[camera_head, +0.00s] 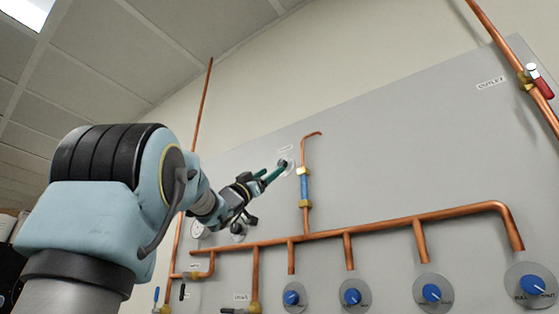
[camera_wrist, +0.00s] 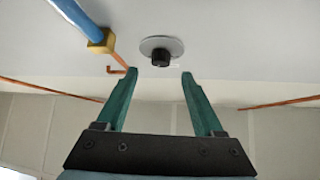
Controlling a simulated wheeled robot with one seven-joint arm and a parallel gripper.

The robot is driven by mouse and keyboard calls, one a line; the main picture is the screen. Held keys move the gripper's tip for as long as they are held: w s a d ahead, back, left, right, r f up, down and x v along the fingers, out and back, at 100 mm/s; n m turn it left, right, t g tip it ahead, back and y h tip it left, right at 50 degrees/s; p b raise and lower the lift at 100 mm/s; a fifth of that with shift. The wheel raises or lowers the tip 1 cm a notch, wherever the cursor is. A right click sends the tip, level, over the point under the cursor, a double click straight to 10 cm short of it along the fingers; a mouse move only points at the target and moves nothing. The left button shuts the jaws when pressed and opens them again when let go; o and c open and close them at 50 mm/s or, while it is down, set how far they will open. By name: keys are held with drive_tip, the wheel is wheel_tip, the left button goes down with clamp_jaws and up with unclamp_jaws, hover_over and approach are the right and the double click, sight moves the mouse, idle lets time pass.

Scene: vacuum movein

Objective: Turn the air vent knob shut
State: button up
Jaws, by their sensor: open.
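A black knob (camera_wrist: 161,57) on a round pale plate (camera_wrist: 175,45) shows in the wrist view, just beyond and between my fingertips. I take it as the air vent knob. My gripper (camera_wrist: 160,74) is open with two teal fingers, and nothing is between them. The fingers look apart from the knob. In the head view my gripper (camera_head: 276,174) reaches up to the same plate (camera_head: 288,164) on the grey panel (camera_head: 400,160). The knob itself is mostly hidden there behind the fingers. I cannot tell its turn position.
A blue tube with brass fittings (camera_head: 305,187) stands just right of the plate; it also shows in the wrist view (camera_wrist: 75,15). A copper manifold (camera_head: 380,226) runs below with several blue knobs. A red-handled valve (camera_head: 543,85) is at upper right, near the outlet label.

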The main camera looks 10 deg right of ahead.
sight(280, 165)
drive_tip(key=p+x, duration=0.2)
drive_tip(key=x, duration=0.3)
drive_tip(key=shift+w+p, duration=0.1)
drive_tip(key=shift+p, duration=0.25)
drive_tip(key=shift+c, duration=0.3)
clamp_jaws()
